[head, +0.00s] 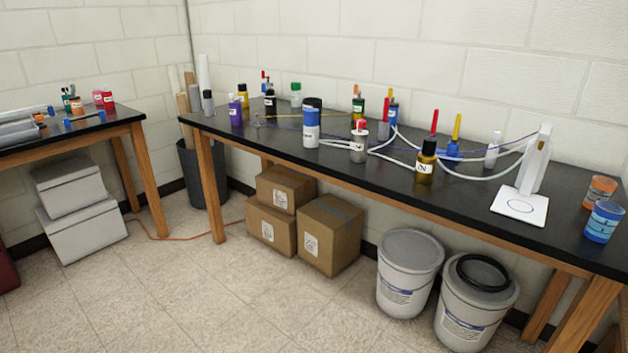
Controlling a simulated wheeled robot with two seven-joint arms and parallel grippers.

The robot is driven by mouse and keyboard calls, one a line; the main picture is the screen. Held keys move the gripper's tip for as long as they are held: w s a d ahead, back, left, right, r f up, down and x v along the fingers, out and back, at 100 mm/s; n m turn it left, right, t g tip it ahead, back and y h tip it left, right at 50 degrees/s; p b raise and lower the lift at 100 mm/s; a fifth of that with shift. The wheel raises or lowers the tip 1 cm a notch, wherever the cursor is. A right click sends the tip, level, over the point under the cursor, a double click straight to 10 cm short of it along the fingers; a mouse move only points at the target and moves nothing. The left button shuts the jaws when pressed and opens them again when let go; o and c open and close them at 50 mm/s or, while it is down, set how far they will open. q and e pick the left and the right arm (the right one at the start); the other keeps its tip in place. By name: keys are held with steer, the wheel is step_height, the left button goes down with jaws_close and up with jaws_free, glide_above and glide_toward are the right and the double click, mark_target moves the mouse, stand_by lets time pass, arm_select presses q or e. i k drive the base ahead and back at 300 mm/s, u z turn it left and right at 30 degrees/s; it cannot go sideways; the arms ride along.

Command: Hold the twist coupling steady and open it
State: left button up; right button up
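I cannot pick out the twist coupling for certain. White tubes (458,175) run among bottles and small fittings on the long black-topped table (470,207). A blue fitting with a yellow upright part (454,148) stands along these tubes. A blue piece (393,112) with a red top stands farther back by the tubes. Any joint in the tubes is too small to make out. Neither of my grippers is in view.
A white stand with a flat base (519,205) and two cups (603,222) occupy the table's right end. Boxes (330,235) and lidded buckets (408,272) stand beneath. A second table (80,134) is at left. The floor in front is clear, with an orange cord (170,237) behind.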

mark_target(425, 170)
steer(key=u, duration=2.35)
steer(key=i, duration=0.2)
steer(key=z, duration=1.75)
steer(key=i, duration=1.05)
steer(key=z, duration=0.85)
